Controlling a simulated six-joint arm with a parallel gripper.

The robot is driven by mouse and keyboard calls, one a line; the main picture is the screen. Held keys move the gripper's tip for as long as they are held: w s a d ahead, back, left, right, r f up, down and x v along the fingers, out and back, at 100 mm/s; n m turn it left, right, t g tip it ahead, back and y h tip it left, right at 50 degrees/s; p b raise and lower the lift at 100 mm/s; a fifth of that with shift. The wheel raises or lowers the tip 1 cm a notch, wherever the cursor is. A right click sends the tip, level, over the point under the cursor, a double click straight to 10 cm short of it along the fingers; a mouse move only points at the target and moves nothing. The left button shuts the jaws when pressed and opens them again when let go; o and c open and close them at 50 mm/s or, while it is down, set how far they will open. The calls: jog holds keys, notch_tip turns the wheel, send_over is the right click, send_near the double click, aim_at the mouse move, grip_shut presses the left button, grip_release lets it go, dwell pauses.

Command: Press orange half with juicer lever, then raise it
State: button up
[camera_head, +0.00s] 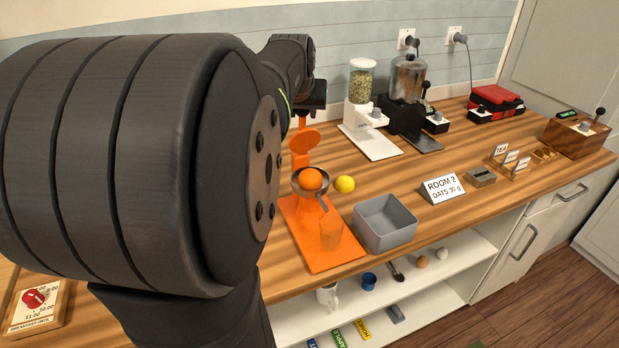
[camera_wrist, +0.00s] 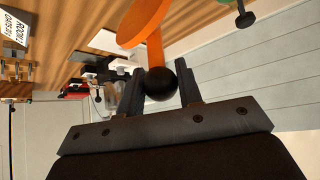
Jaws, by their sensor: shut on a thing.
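The orange juicer stands on the counter, its base plate (camera_head: 301,222) under a cup with the orange half (camera_head: 311,179) in it. A clear glass (camera_head: 330,232) stands on the plate below the spout. The lever's round orange press disc (camera_head: 304,140) is up, above and apart from the orange half. In the wrist view the orange lever (camera_wrist: 154,50) ends in a black ball knob (camera_wrist: 160,84). My gripper (camera_wrist: 162,82) is shut on this knob, one finger on each side. In the head view my gripper (camera_head: 312,98) is partly hidden by my arm.
A yellow lemon (camera_head: 345,184) lies right of the juicer, and a grey bin (camera_head: 385,232) stands in front right. A white oat dispenser (camera_head: 366,120) and a black machine (camera_head: 405,105) stand behind. A room sign (camera_head: 443,188) is further right. My arm hides the left counter.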

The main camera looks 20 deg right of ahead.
aim_at(311, 129)
jog(key=shift+s, duration=0.15)
grip_shut()
jog(key=shift+s+f, duration=0.2)
jog(key=shift+s, duration=0.45)
jog(key=shift+s+f, duration=0.25)
jog(key=shift+s, duration=0.4)
jog(key=shift+s+f, duration=0.2)
jog(key=shift+s, duration=0.45)
grip_release()
jog(key=shift+s+f, duration=0.55)
jog(key=shift+s, duration=0.3)
jog(key=shift+s+f, duration=0.55)
jog(key=shift+s, duration=0.25)
grip_shut()
jog(key=shift+s+f, duration=0.1)
